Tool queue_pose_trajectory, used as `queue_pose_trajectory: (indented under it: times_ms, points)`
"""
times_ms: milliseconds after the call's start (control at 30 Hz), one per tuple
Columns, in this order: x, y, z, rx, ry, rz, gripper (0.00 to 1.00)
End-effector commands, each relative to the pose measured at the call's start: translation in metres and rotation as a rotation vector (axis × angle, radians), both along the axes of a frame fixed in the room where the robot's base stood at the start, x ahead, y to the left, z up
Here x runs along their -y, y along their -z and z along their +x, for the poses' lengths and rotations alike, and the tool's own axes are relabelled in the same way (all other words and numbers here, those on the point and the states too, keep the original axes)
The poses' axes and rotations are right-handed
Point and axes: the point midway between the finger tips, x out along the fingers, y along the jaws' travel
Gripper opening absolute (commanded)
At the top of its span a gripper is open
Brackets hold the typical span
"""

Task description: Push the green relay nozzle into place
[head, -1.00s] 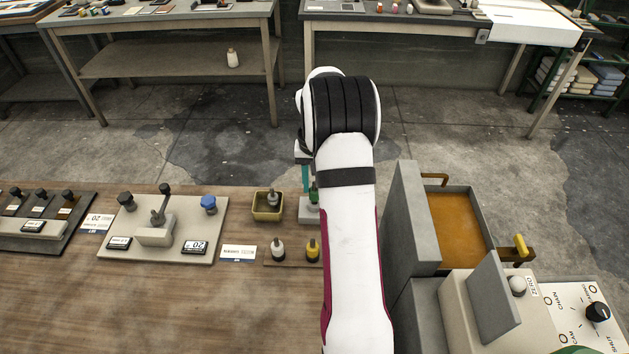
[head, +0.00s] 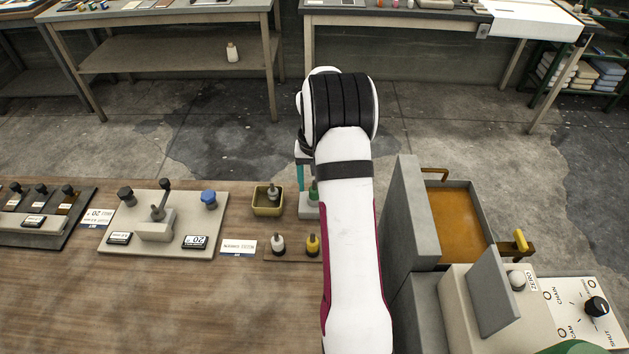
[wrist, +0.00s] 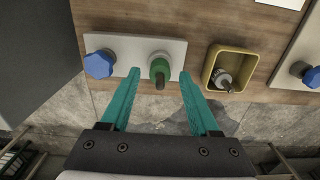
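The green relay nozzle (wrist: 160,70) stands on a light grey plate (wrist: 130,50) in the wrist view, beside a blue knob (wrist: 99,64). In the head view the nozzle (head: 313,193) shows just left of my white arm, which hides much of the plate (head: 308,210). My gripper (wrist: 160,85) is open, with its two teal fingers spread wide on either side of the nozzle. The fingers look apart from it. In the head view only one teal finger (head: 300,176) shows.
A yellow tray (head: 267,210) holding a grey nozzle (head: 273,194) stands left of the plate. A white-collared nozzle (head: 278,243) and a yellow one (head: 313,244) stand in front. A tall grey housing (head: 414,210) rises close to my arm's right.

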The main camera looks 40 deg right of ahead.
Motion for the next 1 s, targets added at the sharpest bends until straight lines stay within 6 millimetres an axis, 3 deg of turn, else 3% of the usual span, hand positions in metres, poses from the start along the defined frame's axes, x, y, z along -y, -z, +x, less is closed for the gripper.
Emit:
queue_pose_trajectory:
  times_ms: [367, 467, 800, 1000]
  points:
    - [0.000, -0.007, 0.000, 0.001, 0.000, -0.001, 0.69]
    - [0.001, -0.027, 0.001, 0.004, 0.000, -0.003, 0.69]
    - [0.001, -0.130, 0.001, 0.004, 0.000, -0.004, 0.69]
    - [0.000, -0.156, 0.000, 0.001, 0.000, -0.001, 0.69]
